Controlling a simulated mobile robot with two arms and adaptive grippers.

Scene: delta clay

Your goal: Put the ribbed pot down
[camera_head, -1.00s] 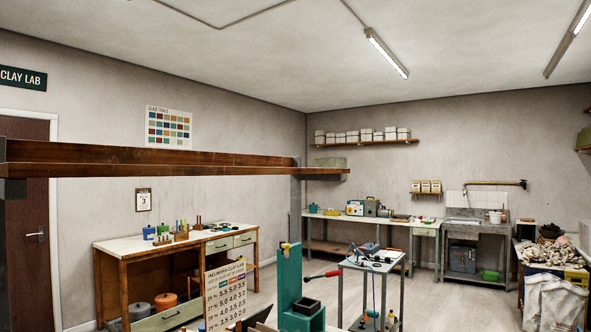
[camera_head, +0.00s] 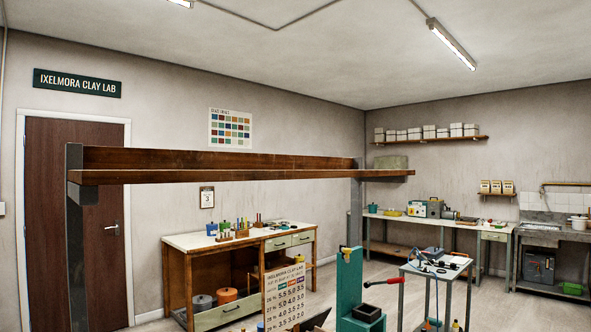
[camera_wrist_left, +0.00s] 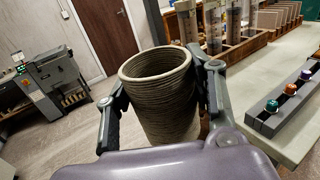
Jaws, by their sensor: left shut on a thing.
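The ribbed pot (camera_wrist_left: 160,95) is a tall, open-topped grey-beige cylinder with horizontal ridges, seen in the left wrist view. My left gripper (camera_wrist_left: 160,88) is shut on it, with one finger on each side of its wall. The pot's lower part is hidden behind the purple-grey gripper body. Floor shows beyond it on the left and a pale worktop (camera_wrist_left: 258,128) lies close on its right. Whether the pot touches any surface cannot be told. Neither gripper nor the pot shows in the head view.
A grey rack (camera_wrist_left: 290,95) with colored knobs and a wooden rack of clear tubes (camera_wrist_left: 218,40) stand on the pale worktop. In the head view, a long wooden shelf (camera_head: 230,177) crosses at mid-height. A teal stand (camera_head: 349,290) and a small cart (camera_head: 436,270) stand below.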

